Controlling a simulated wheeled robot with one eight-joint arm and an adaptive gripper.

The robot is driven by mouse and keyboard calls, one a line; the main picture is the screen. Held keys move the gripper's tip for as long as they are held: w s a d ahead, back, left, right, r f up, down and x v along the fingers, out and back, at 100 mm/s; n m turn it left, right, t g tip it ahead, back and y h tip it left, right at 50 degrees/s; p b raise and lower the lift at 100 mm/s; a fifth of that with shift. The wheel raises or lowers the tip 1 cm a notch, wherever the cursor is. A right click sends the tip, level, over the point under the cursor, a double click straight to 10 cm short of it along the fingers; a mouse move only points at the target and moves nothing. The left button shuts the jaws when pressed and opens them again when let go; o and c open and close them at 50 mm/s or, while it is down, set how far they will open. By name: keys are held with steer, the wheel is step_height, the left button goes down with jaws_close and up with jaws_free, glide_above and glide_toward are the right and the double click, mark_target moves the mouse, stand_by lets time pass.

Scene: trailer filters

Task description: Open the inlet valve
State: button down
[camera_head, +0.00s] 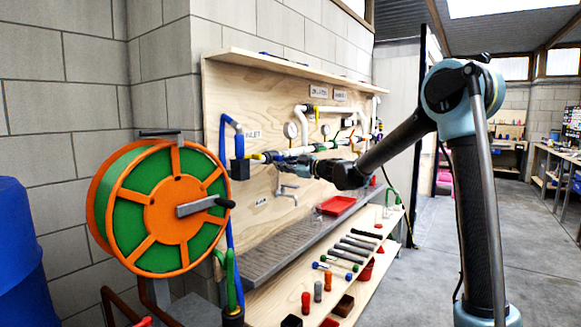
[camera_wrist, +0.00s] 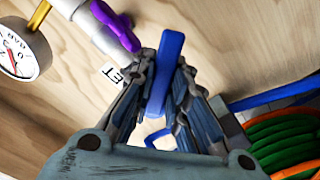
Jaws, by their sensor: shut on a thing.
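In the wrist view a blue lever (camera_wrist: 168,55) stands between the two fingers of my gripper (camera_wrist: 160,85), which is shut on it. The fingers hide part of the lever and what lies behind it. A label (camera_wrist: 113,75) ending in "ET" shows beside the left finger. In the head view my gripper (camera_head: 299,168) is at the pipework on the wooden panel, right of the "INLET" label (camera_head: 252,134) and a yellow part (camera_head: 257,156). The blue lever cannot be made out clearly there.
A purple handle (camera_wrist: 116,24) on the white pipe and a gauge (camera_wrist: 16,54) lie close to my gripper. An orange and green hose reel (camera_head: 150,205) stands at left. Below are a grey ledge (camera_head: 275,255), a red tray (camera_head: 337,205) and a shelf of tools.

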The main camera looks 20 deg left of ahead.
steer(key=shift+w+d+r, duration=0.1)
steer(key=shift+w+d, duration=0.1)
steer(key=shift+w, duration=0.2)
steer(key=c, duration=1.5)
jaws_free()
steer(key=shift+c, duration=0.2)
steer(key=shift+s, duration=0.2)
steer(key=shift+s+d, duration=0.1)
steer(key=shift+d, duration=0.05)
steer(key=v, duration=1.1)
steer(key=shift+d, duration=0.3)
